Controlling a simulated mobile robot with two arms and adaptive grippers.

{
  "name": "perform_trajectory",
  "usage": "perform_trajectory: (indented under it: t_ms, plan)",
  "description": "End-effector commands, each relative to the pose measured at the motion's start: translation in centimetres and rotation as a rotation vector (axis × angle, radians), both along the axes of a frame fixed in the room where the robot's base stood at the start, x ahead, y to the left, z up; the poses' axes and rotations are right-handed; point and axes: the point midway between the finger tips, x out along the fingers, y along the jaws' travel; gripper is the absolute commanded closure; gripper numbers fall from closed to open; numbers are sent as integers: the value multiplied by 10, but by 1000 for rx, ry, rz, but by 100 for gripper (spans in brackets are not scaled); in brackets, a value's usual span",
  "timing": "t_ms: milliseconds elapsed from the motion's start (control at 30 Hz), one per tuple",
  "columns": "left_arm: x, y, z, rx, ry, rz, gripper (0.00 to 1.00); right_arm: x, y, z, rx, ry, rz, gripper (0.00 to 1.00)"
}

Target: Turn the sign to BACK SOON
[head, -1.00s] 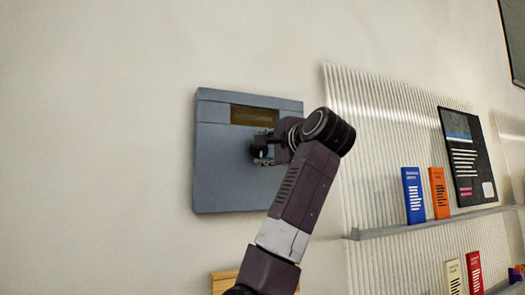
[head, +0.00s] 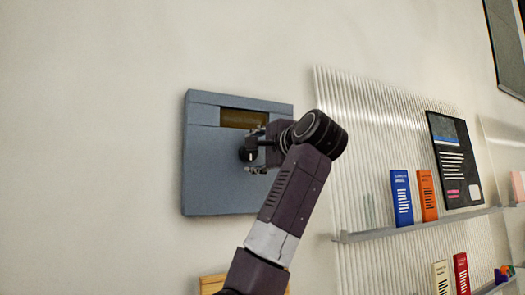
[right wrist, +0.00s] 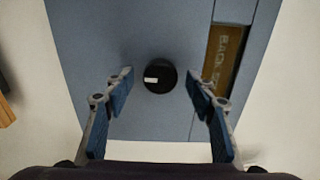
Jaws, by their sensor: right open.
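The sign is a blue-grey panel (head: 212,180) on the wall, with a small window (head: 243,118) near its top. In the right wrist view the window (right wrist: 222,65) shows gold letters starting "BACK S"; a finger covers the rest. A round black knob (head: 245,155) is on the panel below the window. The knob (right wrist: 160,76) has a white mark on its left half. My right gripper (head: 256,152) is open at the knob. In the wrist view its fingertips (right wrist: 160,88) stand apart on either side of the knob, not touching it. My left gripper is out of view.
To the right, a ribbed wall panel (head: 340,170) carries a shelf (head: 400,228) with a blue booklet (head: 401,198), an orange booklet (head: 427,195) and a black poster (head: 455,160). A wooden item (head: 212,283) is below the sign. The wall left of the sign is bare.

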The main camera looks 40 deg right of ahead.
Motion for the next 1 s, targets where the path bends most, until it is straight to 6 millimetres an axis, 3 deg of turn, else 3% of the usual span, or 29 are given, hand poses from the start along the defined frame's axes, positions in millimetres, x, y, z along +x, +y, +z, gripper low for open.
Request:
perform_trajectory:
  t_ms: [500, 700, 1000]
  plan:
    - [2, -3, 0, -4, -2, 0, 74, -92, 29, 1, 1, -4, -1, 49]
    - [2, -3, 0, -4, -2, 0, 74, -105, 34, 0, 1, -1, 1, 49]
    - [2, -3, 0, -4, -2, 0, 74, -106, 34, 0, 1, -1, 0, 49]
